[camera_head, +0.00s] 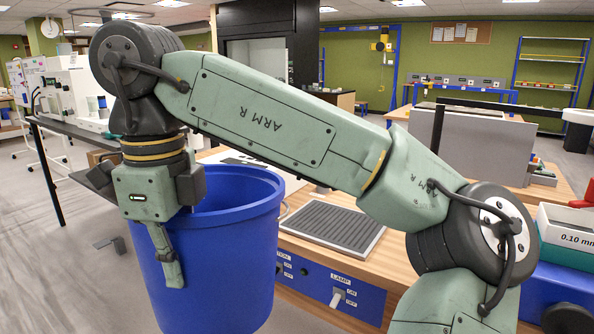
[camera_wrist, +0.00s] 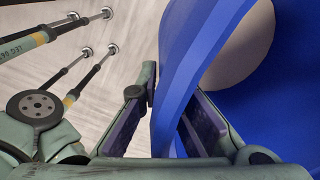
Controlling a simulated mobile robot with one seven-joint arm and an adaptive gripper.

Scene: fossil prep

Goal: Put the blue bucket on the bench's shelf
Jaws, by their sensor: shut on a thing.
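The large blue bucket (camera_head: 225,262) hangs upright in the head view, beside the wooden bench (camera_head: 400,262). My gripper (camera_head: 174,268) points down at its near-left wall, with one finger outside and the other hidden. In the wrist view the bucket wall (camera_wrist: 178,75) passes between the two fingers of my gripper (camera_wrist: 168,105), which is shut on it. A pale round patch shows beyond the wall; I cannot tell what it is. The bucket's base is cut off by the frame. I cannot make out the bench's shelf for certain.
A ribbed grey mat (camera_head: 334,229) lies on the bench top, above a blue front panel (camera_head: 345,295) with a lamp switch. A white box (camera_head: 568,240) sits at the right. A dark-topped table (camera_head: 60,127) stands at the left. Open floor (camera_head: 50,270) lies left of the bucket.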

